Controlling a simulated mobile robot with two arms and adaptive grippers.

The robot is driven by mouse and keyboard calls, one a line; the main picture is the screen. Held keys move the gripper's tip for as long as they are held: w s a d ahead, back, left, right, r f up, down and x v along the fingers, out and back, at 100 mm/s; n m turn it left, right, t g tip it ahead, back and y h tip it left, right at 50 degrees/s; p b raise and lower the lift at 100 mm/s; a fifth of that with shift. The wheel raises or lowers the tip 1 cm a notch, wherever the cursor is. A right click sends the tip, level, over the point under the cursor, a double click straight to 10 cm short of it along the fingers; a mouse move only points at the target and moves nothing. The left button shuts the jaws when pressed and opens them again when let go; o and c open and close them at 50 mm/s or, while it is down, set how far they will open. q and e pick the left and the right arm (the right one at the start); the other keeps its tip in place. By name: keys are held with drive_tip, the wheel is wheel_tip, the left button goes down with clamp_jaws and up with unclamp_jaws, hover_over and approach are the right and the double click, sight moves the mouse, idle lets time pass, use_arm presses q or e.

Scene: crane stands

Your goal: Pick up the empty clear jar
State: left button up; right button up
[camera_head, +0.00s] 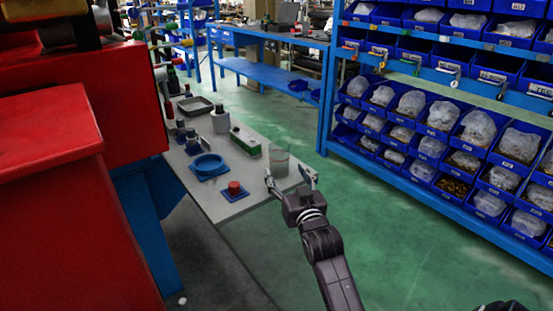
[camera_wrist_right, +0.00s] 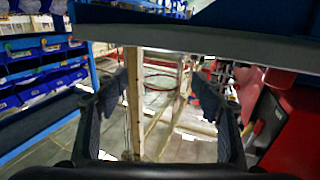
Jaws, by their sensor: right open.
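The clear jar (camera_head: 279,161) stands near the right edge of the grey table (camera_head: 245,203) in the head view. It is see-through and looks empty. My right gripper (camera_head: 291,179) is open, with its two fingers spread just in front of the jar on the near side. I cannot tell whether a finger touches the jar. In the right wrist view, the open fingers of my right gripper (camera_wrist_right: 160,88) frame the middle, and a thin ring shape shows between them. I cannot tell whether that ring is the jar. My left gripper is not in view.
A red machine (camera_head: 60,170) stands at left. Blue bin shelves (camera_head: 440,130) stand at right.

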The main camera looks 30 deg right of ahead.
sight(282, 166)
drive_tip(key=shift+w+d+r, duration=0.2)
drive_tip(key=shift+w, duration=0.45)
drive_tip(key=b+x, duration=0.1)
drive_tip(key=x, duration=0.4)
drive_tip(key=shift+a+f, duration=0.1)
drive_tip(key=shift+f, duration=0.05)
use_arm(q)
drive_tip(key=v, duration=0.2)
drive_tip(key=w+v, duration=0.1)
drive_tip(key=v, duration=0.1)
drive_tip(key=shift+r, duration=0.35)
use_arm(e)
drive_tip(key=shift+c, duration=0.3)
drive_tip(key=c, duration=1.2)
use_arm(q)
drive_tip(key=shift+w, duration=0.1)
